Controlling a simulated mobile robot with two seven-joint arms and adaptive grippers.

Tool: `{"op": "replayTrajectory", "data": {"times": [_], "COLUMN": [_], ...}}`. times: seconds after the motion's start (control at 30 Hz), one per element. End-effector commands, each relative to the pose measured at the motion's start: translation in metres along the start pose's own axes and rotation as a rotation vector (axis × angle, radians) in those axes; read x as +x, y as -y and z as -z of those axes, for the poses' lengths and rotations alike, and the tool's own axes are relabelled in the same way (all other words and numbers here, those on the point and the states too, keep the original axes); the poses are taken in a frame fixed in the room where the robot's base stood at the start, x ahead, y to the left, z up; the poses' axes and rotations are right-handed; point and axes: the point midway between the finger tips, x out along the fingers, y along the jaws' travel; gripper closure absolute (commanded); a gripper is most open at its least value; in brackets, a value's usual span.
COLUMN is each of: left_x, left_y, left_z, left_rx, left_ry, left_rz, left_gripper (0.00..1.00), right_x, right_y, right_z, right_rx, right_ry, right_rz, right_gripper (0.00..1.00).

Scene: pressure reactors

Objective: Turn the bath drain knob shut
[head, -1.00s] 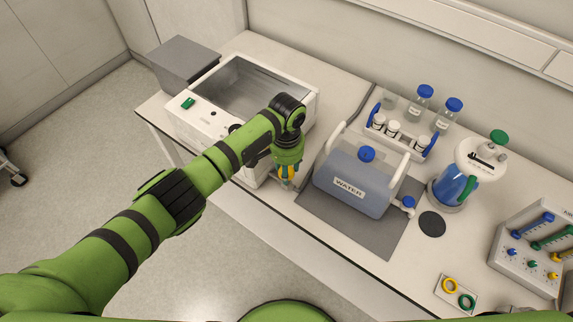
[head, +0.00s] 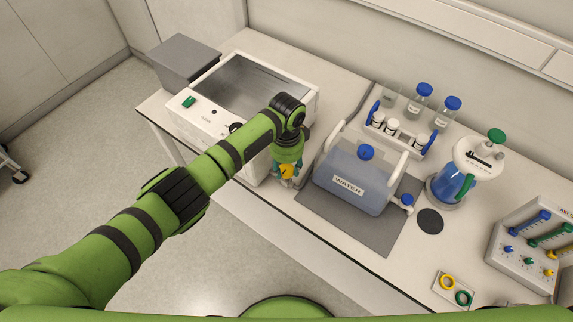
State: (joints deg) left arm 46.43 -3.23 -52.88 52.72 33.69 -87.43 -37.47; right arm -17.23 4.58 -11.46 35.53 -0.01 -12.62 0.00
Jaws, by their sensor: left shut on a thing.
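The white bath (head: 215,122) stands at the left of the bench, its top open and its inside grey. My left arm reaches across its front to the bath's right corner. My left gripper (head: 286,180) points down there and is shut on a yellow piece (head: 287,171), which looks like the drain knob. The fingers and wrist hide most of the knob and its mounting, so its exact angle is unclear. My right gripper is out of view.
A water tank (head: 352,178) with white handles stands on a grey mat (head: 375,237) close right of the gripper. A bottle rack (head: 398,133), a blue vessel (head: 452,182) and a valve panel (head: 527,245) are farther right. A grey box (head: 183,62) stands behind left.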

Motion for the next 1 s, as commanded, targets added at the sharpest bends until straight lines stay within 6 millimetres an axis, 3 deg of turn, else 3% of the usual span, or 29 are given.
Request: {"op": "replayTrajectory", "data": {"times": [0.6, 0.63, 0.7, 1.0], "left_x": [0.0022, 0.0022, 0.0021, 0.0005], "left_y": [-0.0019, -0.0019, -0.0018, -0.0006], "left_z": [-0.0008, -0.0009, -0.0008, -0.0002], "left_rx": [0.045, 0.045, 0.045, 0.044], "left_ry": [0.003, 0.003, 0.003, 0.001], "left_rz": [-0.005, -0.005, -0.005, -0.001], "left_gripper": [0.9, 0.54, 0.34, 0.34], "right_x": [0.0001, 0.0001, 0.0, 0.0], "right_y": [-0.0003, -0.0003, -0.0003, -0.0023], "right_z": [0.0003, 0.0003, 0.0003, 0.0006], "right_rx": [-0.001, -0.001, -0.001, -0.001], "right_ry": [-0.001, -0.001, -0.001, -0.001], "right_rz": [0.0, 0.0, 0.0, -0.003], "right_gripper": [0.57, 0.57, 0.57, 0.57]}}
